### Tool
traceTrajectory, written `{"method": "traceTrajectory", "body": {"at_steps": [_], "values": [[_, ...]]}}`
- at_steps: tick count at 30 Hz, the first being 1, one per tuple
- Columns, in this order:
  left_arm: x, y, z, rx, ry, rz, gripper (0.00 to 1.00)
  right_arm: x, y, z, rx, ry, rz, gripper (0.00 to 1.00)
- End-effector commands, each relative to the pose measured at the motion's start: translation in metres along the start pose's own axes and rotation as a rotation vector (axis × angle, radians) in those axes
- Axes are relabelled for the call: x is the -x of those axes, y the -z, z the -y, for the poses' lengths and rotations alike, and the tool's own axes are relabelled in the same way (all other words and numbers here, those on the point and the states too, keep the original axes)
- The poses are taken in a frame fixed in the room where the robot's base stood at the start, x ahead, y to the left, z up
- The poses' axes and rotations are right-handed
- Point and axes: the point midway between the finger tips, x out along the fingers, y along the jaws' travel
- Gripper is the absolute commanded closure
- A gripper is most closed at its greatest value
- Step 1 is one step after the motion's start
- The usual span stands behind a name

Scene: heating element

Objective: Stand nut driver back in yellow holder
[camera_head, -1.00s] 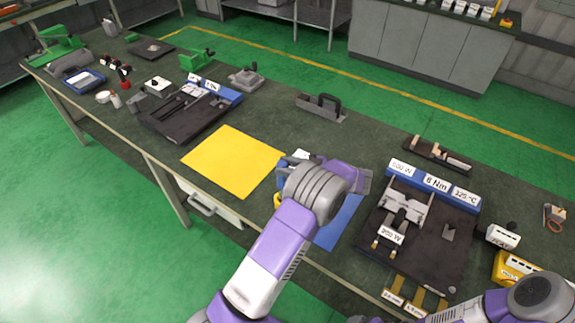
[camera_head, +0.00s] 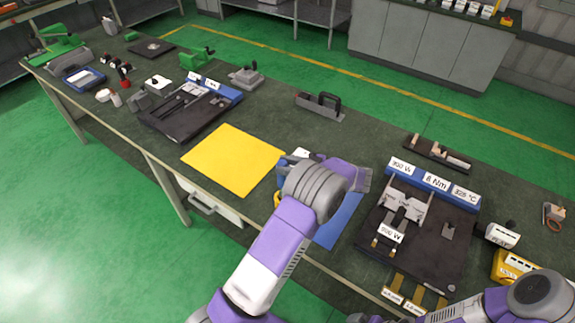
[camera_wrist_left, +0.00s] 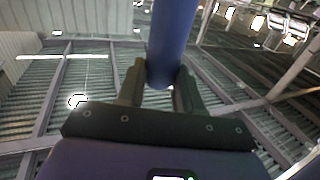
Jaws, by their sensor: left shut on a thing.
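My left gripper (camera_wrist_left: 160,84) is shut on a thick blue cylinder (camera_wrist_left: 172,38), which looks like the nut driver's handle. Its lower end and tip are out of view. In the head view my left wrist (camera_head: 318,190) hides the fingers and the driver, above the blue mat (camera_head: 343,218). A small yellow piece (camera_head: 278,198) shows beside that wrist; mostly hidden, it may be the holder. Another yellow block (camera_head: 508,266) with a label stands at the right. At the bottom edge, a dark end of my right arm (camera_head: 366,319) barely shows; its jaws cannot be read.
A yellow mat (camera_head: 233,160) lies bare left of my wrist. A black fixture board (camera_head: 425,245) with blue labelled blocks stands to the right. Another fixture (camera_head: 185,110) stands at the left. A handled tray (camera_head: 320,106) is behind.

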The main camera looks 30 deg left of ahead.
Motion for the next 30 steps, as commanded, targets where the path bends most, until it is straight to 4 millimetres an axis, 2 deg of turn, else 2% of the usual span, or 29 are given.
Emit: {"method": "traceTrajectory", "body": {"at_steps": [30], "values": [[-0.0003,0.0016,-0.0005,0.003,0.01,-0.002,1.0,0.0053,-0.0003,0.002,0.0,0.0,0.0,0.0]]}}
